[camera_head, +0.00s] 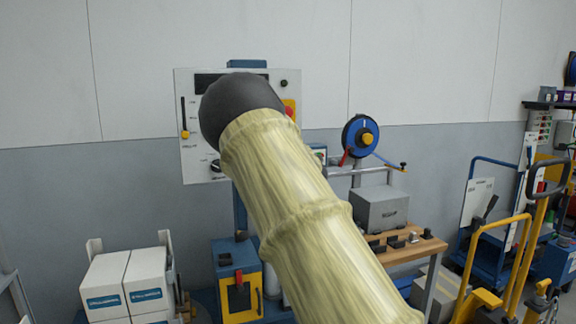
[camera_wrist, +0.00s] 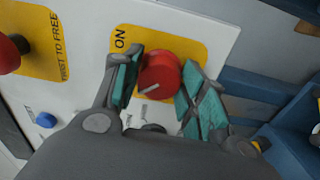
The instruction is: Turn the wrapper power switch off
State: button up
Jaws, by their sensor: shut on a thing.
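The wrapper power switch is a red round knob (camera_wrist: 159,76) with a white pointer line, on a yellow plate (camera_wrist: 188,41) marked ON, in the wrist view. My gripper (camera_wrist: 158,84) has its two teal-padded fingers on either side of the knob and is shut on it. The pointer line slants across the knob's lower part; the lower part of the yellow plate is hidden by my fingers. In the head view my arm covers most of the right side of the white control panel (camera_head: 194,164), so the knob and gripper are hidden there.
A red emergency button (camera_wrist: 10,50) on a yellow plate and a blue button (camera_wrist: 46,120) sit left of the knob. A yellow-handled slider (camera_head: 185,134) is on the panel's left. A workbench (camera_head: 425,248) and white boxes (camera_head: 104,282) stand below.

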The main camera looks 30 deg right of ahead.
jog(key=shift+f+n, duration=0.15)
jog(key=shift+n, duration=0.25)
jog(key=o, duration=1)
jog(key=shift+o, duration=0.2)
jog(key=v, duration=1.2)
